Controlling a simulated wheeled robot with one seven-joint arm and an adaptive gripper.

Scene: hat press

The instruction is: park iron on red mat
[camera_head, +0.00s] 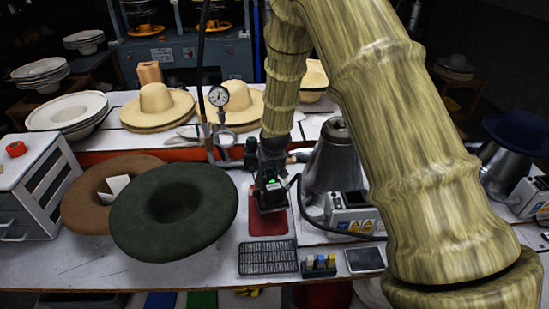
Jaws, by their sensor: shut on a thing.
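The red mat (267,223) lies flat on the white bench, right of the dark green hat. My gripper (269,172) points down over the mat's far part. It is shut on the iron (270,198), a small dark body with a pale edge, largely hidden by the gripper. The iron is over the far half of the mat. I cannot tell whether its sole touches the mat or is slightly above it.
A dark green hat (173,212) stands close on the left. A black grate (267,258) and small coloured blocks (319,265) lie in front. A metal cone (336,162) and control box (351,212) stand right, with a black cable (312,221) nearby.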

